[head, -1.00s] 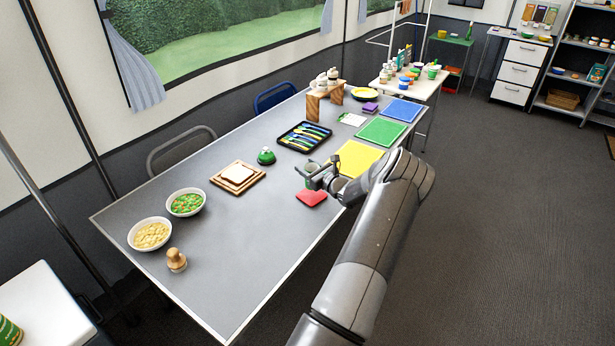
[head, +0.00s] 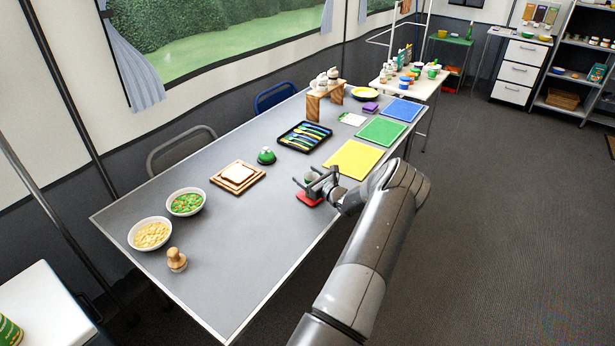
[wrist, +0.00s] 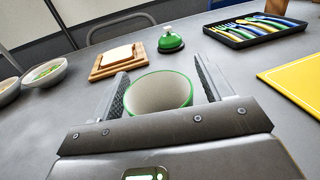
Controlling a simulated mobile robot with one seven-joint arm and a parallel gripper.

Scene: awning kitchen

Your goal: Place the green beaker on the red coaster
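The green beaker (wrist: 158,94) has a green rim and a white inside. It stands upright between the two fingers of my gripper (wrist: 164,88) in the wrist view, close to both pads. In the head view the beaker (head: 309,178) is partly hidden by my gripper (head: 312,184), which appears shut on it. The red coaster (head: 306,200) lies on the grey table directly below, partly covered by gripper and beaker. Whether the beaker's base touches the coaster is hidden.
A yellow mat (head: 354,160) lies right of the gripper. A green bell (head: 266,156), a bread board (head: 237,178) and a black cutlery tray (head: 304,137) lie beyond. Two bowls and a wooden stamp-like object (head: 177,260) stand left. The near table area is clear.

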